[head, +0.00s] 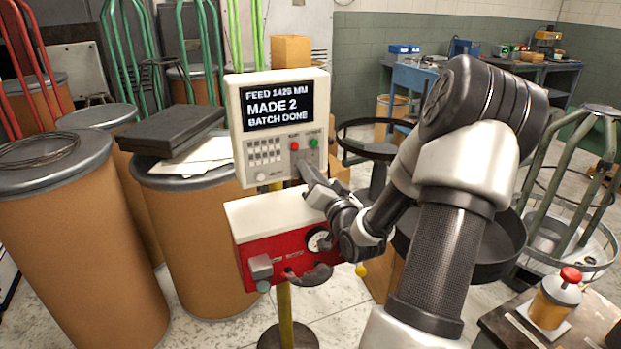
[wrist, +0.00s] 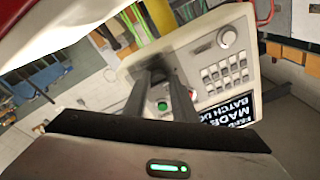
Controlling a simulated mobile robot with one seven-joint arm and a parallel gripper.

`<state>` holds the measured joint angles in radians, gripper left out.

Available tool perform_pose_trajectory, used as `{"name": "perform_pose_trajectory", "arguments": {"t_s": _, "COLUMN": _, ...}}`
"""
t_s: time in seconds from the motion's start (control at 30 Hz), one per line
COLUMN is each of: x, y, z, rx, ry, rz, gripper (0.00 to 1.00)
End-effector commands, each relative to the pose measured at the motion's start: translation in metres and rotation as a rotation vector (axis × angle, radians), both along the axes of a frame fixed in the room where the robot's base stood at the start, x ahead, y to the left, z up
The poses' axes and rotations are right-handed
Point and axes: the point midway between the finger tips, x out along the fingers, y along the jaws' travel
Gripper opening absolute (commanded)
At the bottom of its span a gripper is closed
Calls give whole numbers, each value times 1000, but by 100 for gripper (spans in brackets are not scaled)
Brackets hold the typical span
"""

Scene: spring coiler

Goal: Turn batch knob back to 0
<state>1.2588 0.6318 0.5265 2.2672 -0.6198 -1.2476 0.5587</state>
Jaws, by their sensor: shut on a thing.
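The white control panel (head: 235,130) stands on a yellow post, its screen (head: 277,107) reading "FEED 1425 MM", "MADE 2", "BATCH DONE". My gripper (head: 303,166) is at the panel's lower right, below the red and green buttons. In the wrist view my gripper (wrist: 160,78) has its fingers close together against the panel face, shut on a dark knob, which I take to be the batch knob. The fingers mostly hide it, and its pointer and scale cannot be read. A separate silver knob (wrist: 227,37) near the keypad is untouched.
Below the panel is a red box (head: 262,255) with a white top, a dial and a grey lever. Brown drums (head: 75,250) stand at left, one bearing a black case (head: 172,130). A dark round tray (head: 480,240) stands behind my arm.

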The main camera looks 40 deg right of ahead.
Motion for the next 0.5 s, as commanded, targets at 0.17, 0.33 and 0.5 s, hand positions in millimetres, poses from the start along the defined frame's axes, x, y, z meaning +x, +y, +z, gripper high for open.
{"name": "perform_pose_trajectory", "arguments": {"t_s": 0.17, "x": -1, "y": -1, "z": -2, "rx": -39, "ry": 12, "rz": -1, "gripper": 2}}
{"name": "perform_pose_trajectory", "arguments": {"t_s": 0.33, "x": -1, "y": -1, "z": -1, "rx": -53, "ry": 16, "rz": -1, "gripper": 2}}
{"name": "perform_pose_trajectory", "arguments": {"t_s": 0.5, "x": -1, "y": -1, "z": -1, "rx": -54, "ry": 16, "rz": -1, "gripper": 2}}
